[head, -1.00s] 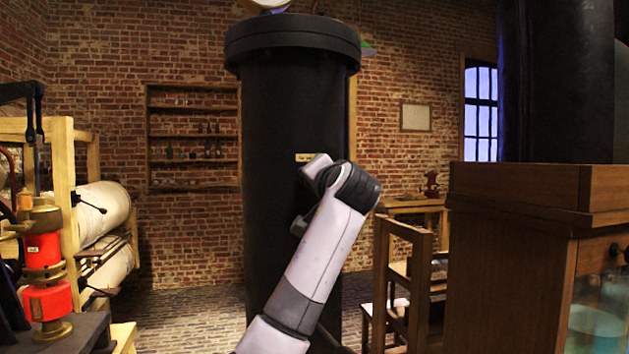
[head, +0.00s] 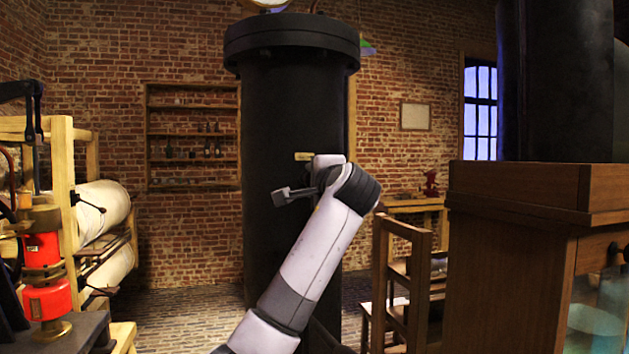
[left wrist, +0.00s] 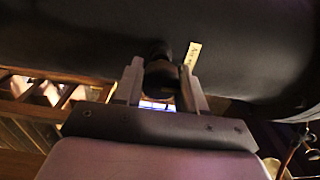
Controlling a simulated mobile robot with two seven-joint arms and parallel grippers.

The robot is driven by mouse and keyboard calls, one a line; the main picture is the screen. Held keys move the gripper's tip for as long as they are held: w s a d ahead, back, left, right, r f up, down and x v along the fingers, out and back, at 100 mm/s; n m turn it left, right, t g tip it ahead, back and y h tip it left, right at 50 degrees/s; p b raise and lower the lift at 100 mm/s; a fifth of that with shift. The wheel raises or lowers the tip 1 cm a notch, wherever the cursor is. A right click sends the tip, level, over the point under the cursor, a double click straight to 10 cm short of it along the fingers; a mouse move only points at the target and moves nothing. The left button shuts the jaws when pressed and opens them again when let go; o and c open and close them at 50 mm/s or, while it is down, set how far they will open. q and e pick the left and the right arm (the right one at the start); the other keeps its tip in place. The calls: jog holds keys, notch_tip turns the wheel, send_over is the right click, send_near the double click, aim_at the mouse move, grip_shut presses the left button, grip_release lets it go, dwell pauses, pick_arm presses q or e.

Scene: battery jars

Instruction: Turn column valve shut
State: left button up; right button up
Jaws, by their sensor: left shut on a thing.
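The tall black column (head: 275,120) stands upright in the middle of the head view, with a wide flanged top and a small pale label (head: 303,156). My left arm reaches up in front of it, and my wrist hides the valve there. In the left wrist view the column (left wrist: 90,35) runs across the picture. A dark rounded valve knob (left wrist: 158,52) stands out from it beside the label (left wrist: 192,54). My left gripper (left wrist: 162,76) is shut on this knob, with one finger on each side. My right gripper is not in view.
A wooden cabinet (head: 510,260) with a glass front stands close at the right. A wooden chair (head: 405,265) is behind it. A red and brass device (head: 43,265) stands on a dark bench at the left. Brick floor lies open left of the column.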

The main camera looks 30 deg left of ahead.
pick_arm(q)
jog(key=shift+r, duration=0.15)
dwell(0.3)
jog(key=o, duration=1)
jog(key=shift+d, duration=0.1)
jog(key=b+v, duration=0.2)
jog(key=v, duration=0.5)
